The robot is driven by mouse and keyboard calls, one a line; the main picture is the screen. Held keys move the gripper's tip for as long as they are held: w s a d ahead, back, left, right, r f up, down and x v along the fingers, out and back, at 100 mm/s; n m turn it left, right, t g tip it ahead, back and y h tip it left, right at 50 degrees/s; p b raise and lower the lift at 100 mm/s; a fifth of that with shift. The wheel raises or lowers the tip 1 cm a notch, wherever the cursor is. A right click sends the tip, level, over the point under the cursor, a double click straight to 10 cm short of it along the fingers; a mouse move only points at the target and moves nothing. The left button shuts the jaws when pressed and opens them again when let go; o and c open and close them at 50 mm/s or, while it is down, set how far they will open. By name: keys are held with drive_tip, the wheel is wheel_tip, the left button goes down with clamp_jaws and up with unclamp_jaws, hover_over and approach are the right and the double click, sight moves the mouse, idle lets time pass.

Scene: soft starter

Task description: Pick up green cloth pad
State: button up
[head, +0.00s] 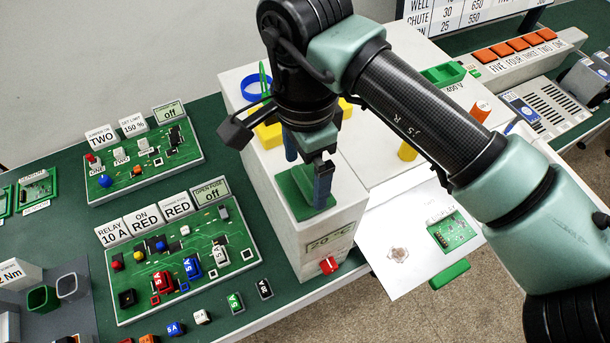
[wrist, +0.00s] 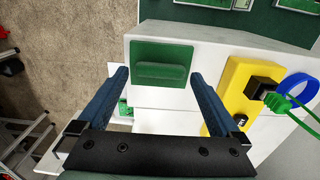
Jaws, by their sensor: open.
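The green cloth pad (head: 290,187) lies flat on the near end of the white box's top. In the wrist view the pad (wrist: 161,52) is a green square with a raised ridge across it. My gripper (head: 307,172) is open, pointing down over the pad, and partly hides it in the head view. In the wrist view the open fingers (wrist: 160,78) reach toward the pad's near edge, one to each side. Nothing is between them. I cannot tell how high the fingertips are above the pad.
The white box (head: 318,226) has a red knob (head: 328,265) on its front. A yellow block (wrist: 236,92), a blue ring (wrist: 297,88) and a green tie (wrist: 284,103) are right of the pad in the wrist view. Circuit boards (head: 180,260) cover the green bench at left.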

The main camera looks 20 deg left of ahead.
sight(305, 181)
drive_tip(key=shift+f, duration=0.8)
drive_tip(key=shift+c, duration=0.3)
drive_tip(key=c, duration=1)
drive_tip(key=shift+r, duration=0.1)
wheel_tip(305, 181, up, 10)
drive_tip(key=b, duration=0.3)
